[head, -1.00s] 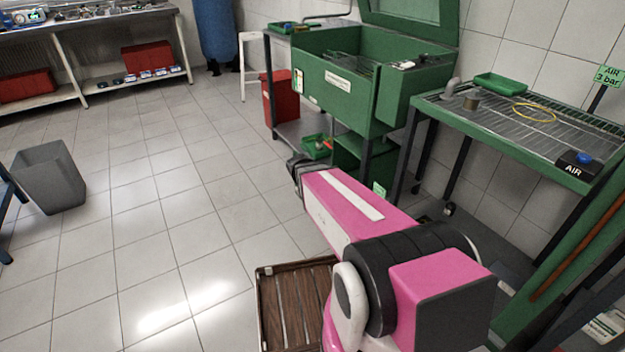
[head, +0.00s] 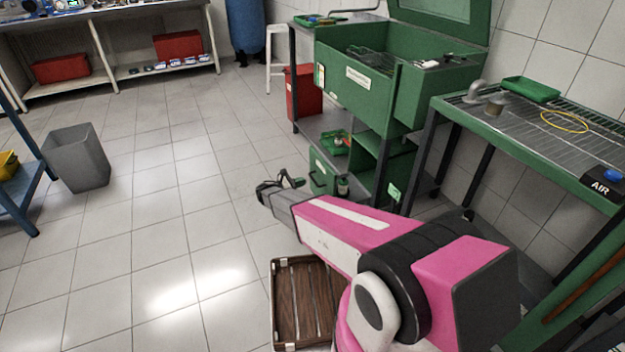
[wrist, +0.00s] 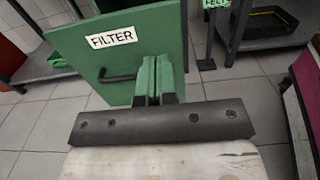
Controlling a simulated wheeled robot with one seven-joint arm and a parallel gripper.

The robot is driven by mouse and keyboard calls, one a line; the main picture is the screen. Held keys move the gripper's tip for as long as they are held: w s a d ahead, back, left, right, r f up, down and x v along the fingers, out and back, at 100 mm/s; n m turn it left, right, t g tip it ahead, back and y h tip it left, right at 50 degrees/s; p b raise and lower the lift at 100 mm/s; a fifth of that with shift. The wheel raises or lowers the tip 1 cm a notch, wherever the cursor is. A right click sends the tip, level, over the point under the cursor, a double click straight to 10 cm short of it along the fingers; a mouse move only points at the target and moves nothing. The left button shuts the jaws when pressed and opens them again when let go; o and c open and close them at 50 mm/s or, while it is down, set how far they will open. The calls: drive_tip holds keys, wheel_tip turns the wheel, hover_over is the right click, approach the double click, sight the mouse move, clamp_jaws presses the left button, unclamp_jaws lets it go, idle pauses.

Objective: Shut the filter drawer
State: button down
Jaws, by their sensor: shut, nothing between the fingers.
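The filter drawer's green front (head: 321,170) shows low under the green wash cabinet in the head view. It stands out to the left of the open-sided cabinet, so the drawer appears pulled out. In the wrist view the drawer front (wrist: 172,40) fills the upper middle, with a white FILTER label (wrist: 111,39) and a black bar handle (wrist: 118,78). My gripper (head: 297,181) is in front of the drawer front, to its left in the head view. Its green fingers (wrist: 154,78) are shut together and empty, right of the handle in the wrist view. Contact cannot be told.
A dark cylindrical item (head: 343,186) shows just right of the drawer front. The green wash cabinet (head: 350,85) stands above, and a wire-topped bench (head: 520,130) stands right. A grey bin (head: 78,158) is at left. The tiled floor between is clear.

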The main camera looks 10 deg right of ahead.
sight(331, 173)
drive_tip(key=x, duration=1.3)
drive_tip(key=shift+d, duration=0.1)
